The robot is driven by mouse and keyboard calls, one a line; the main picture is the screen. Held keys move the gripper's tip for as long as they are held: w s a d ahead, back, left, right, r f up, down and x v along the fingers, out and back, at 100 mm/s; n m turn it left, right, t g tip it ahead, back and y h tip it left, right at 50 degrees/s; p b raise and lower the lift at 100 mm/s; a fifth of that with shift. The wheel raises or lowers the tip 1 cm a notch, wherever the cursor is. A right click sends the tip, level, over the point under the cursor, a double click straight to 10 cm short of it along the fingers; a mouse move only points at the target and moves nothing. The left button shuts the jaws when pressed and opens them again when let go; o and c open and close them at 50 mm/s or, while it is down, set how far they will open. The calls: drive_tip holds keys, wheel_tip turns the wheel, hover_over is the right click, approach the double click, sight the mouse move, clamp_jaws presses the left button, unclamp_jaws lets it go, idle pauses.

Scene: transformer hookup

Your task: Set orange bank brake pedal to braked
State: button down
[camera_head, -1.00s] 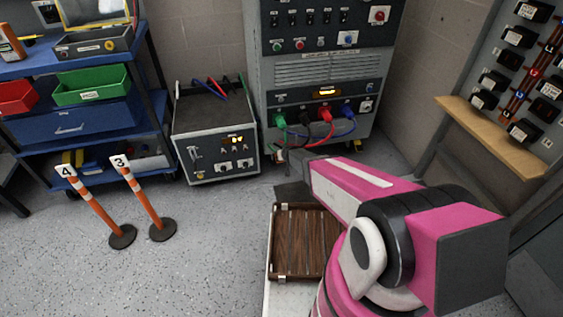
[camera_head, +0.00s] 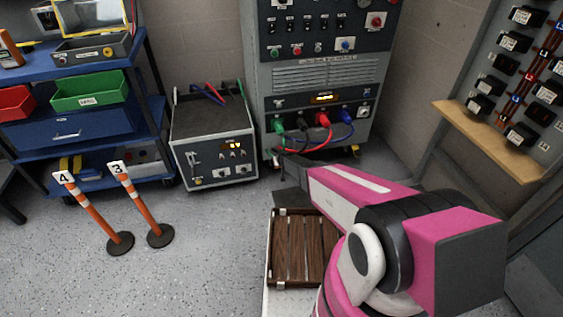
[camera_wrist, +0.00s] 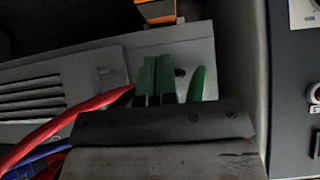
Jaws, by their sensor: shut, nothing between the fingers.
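In the wrist view my gripper (camera_wrist: 156,72) shows as two green-tipped fingers side by side, shut and empty, beyond a dark bar. An orange part (camera_wrist: 158,12) shows at the top edge, beyond and apart from the fingertips. I cannot tell whether it is the orange bank's brake pedal or how that pedal is set. No pedal can be made out in the head view. There my pink arm reaches toward the foot of the tall grey cabinet (camera_head: 325,72), and the fingertips cannot be made out.
Red (camera_wrist: 62,122) and blue cables lie left of the gripper in the wrist view. A grey wheeled unit (camera_head: 216,150) stands left of the cabinet. Two striped posts (camera_head: 140,200) stand on open floor. A slatted wooden panel (camera_head: 295,245) is near my arm.

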wheel_tip(320, 180, down, 6)
drive_tip(key=w, duration=0.2)
drive_tip(key=shift+a+f, duration=0.15)
drive_tip(key=shift+a, duration=0.15)
